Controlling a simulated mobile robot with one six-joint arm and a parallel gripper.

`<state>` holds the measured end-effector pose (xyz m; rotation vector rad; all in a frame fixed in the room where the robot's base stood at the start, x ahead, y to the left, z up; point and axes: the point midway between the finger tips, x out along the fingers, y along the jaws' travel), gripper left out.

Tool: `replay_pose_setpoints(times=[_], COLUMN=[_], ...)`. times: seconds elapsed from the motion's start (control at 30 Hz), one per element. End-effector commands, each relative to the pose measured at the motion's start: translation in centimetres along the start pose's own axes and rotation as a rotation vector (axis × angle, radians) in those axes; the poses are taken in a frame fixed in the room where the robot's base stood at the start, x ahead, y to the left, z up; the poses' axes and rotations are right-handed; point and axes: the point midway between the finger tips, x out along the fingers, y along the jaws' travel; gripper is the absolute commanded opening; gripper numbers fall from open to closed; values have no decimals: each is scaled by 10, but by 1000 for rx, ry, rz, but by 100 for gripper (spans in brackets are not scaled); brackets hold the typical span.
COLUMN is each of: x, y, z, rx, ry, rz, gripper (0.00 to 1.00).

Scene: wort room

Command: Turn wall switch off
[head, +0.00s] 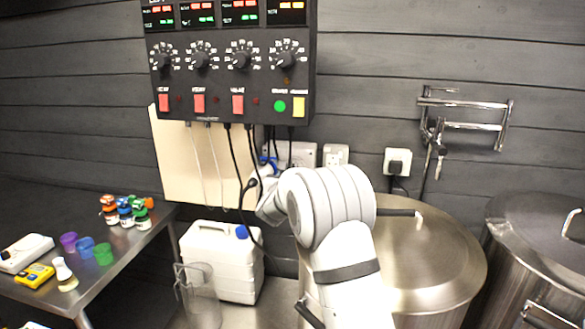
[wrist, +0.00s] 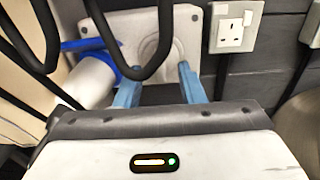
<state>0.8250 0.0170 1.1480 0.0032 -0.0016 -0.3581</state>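A white wall plate with a round raised part (wrist: 155,45) is straight in front of my gripper (wrist: 157,82) in the wrist view. My gripper's two blue fingers are apart with nothing held between them. Black cables cross in front of the plate and hide part of it. Right of it is a white wall socket (wrist: 236,27) with a small switch at its top; it also shows in the head view (head: 336,155). I cannot tell which of these is the task's switch, or its position. In the head view my arm hides the fingers.
A blue and white plug (wrist: 95,75) sits left of the plate. A control panel (head: 235,75) with knobs and red switches hangs above, its cables dangling near my gripper. Another socket (head: 397,161) holds a black plug. Steel vessels (head: 440,250) stand right; a white canister (head: 220,265) stands below left.

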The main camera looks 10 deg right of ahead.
Motion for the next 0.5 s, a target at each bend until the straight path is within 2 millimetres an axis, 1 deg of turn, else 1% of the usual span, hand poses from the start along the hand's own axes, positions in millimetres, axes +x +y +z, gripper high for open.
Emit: replay_pose_setpoints(times=[0.03, 0.2, 0.33, 0.5], x=[10, 33, 44, 48], y=[0, 0, 0, 0], z=[2, 2, 1, 0], rx=[-1, -3, -3, -3], ry=[1, 1, 1, 0], rz=[-2, 0, 0, 2], gripper=[35, 35, 35, 35])
